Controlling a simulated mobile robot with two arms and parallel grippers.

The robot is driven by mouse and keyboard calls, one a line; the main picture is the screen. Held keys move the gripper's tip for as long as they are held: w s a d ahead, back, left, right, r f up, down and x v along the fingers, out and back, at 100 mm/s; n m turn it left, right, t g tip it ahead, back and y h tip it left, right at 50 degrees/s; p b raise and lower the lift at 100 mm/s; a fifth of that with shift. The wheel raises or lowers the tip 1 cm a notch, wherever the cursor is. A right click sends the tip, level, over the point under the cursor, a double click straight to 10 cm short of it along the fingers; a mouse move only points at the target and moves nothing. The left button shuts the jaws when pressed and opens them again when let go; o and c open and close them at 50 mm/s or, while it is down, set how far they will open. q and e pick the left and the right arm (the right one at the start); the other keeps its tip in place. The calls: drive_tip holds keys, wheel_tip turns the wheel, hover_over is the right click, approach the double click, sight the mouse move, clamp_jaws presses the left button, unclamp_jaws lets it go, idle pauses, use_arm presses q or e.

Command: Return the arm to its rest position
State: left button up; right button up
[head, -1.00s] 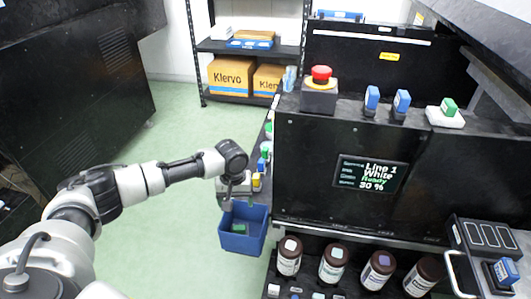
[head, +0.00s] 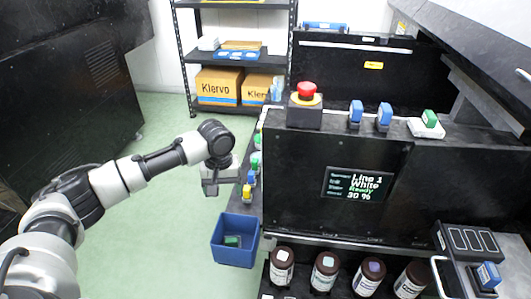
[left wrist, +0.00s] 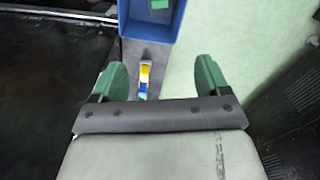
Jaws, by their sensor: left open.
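My left gripper (head: 212,190) hangs in free air left of the black machine, above and left of the blue bin. It is open and empty. In the left wrist view its two green fingers (left wrist: 162,78) stand wide apart with nothing between them. The blue bin (head: 235,254) hangs at the machine's left side, with a small green thing (head: 232,241) inside it. The bin also shows at the top of the left wrist view (left wrist: 128,30), beyond the fingers. My right gripper is not in view.
A ledge with several small coloured bottles (head: 247,191) runs along the machine's left side, just right of the gripper. Brown bottles (head: 325,271) stand below. Green floor (head: 165,225) lies open to the left.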

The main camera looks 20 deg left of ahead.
use_arm(q)
drive_tip(key=s+d+f+m+t+h, duration=0.1)
drive_tip(key=s+d+f+m, duration=0.4)
drive_tip(key=d, duration=0.4)
drive_tip(key=s+d+f+m+t+h, duration=0.1)
drive_tip(key=s+d+f+m, duration=0.25)
drive_tip(key=s+d, duration=0.4)
drive_tip(key=s+d+t, duration=0.1)
drive_tip(key=s, duration=0.6)
drive_tip(key=s+a+y, duration=0.1)
drive_tip(key=s+a, duration=0.4)
drive_tip(key=s, duration=0.3)
drive_tip(key=s+a+f+g, duration=0.1)
drive_tip(key=s+f, duration=0.2)
drive_tip(key=f, duration=2.6)
drive_tip(key=s+a+r+p, duration=0.1)
drive_tip(key=s+p, duration=0.6)
drive_tip(key=s+a+r+g+y+p, duration=0.1)
drive_tip(key=s+p, duration=0.6)
drive_tip(key=p, duration=0.1)
drive_tip(key=shift+a+r, duration=0.3)
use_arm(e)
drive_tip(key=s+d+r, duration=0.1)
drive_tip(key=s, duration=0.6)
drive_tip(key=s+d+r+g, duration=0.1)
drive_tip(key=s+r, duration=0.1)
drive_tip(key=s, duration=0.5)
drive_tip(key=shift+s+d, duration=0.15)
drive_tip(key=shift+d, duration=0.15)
